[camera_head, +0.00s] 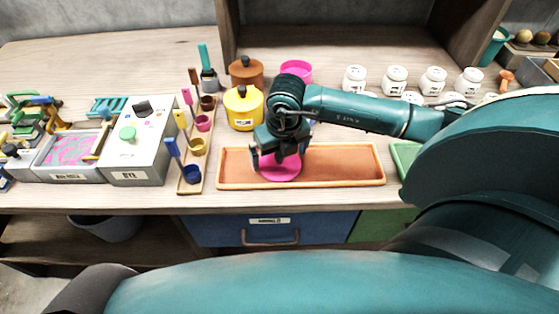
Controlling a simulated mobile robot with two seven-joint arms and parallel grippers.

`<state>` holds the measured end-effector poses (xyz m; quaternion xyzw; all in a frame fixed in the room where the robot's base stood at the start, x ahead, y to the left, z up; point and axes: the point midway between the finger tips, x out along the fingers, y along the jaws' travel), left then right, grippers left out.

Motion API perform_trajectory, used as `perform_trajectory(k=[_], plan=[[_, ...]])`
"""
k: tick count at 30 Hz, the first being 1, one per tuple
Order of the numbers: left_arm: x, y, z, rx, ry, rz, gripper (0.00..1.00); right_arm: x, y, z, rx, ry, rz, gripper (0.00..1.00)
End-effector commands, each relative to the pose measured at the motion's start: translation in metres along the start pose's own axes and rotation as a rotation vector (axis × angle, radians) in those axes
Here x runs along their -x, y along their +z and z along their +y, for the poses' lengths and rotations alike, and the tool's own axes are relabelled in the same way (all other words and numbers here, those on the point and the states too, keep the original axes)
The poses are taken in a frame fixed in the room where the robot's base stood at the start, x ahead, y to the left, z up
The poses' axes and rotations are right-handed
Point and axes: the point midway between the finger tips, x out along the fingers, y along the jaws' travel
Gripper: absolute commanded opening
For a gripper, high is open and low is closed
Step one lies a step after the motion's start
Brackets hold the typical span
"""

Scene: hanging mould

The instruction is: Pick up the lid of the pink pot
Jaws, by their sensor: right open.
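The pink lid (281,173) is a round disc at the orange-brown tray (340,182), left of the tray's middle. My right gripper (278,158) is open and directly over the lid, pointing down. It covers the lid's centre, so the knob is hidden, and I cannot tell whether the fingers touch it. The pink pot (296,68) stands behind my right wrist, partly hidden, with no lid visible on it. My left gripper is not in view.
A yellow lidded pot (243,108) and a brown lidded pot (246,71) stand left of my forearm. White jars (395,79) line the back right. A rack of small coloured cups (197,147) and a grey dye box (138,150) are left. The tray's right half is clear.

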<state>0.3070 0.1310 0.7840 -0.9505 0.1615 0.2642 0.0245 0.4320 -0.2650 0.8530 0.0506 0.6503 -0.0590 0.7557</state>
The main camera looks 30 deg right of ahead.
Motion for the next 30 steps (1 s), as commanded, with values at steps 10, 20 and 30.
perform_trajectory(k=[10,20,30], plan=[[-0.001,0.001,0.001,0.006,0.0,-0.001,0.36,-0.007,0.0,0.0,0.0,0.0,-0.001,0.98],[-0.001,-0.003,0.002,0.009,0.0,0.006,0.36,-0.006,0.0,0.0,0.0,0.0,-0.001,0.72],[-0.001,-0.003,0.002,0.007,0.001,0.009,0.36,0.006,0.003,0.0,0.0,0.001,-0.004,0.72]])
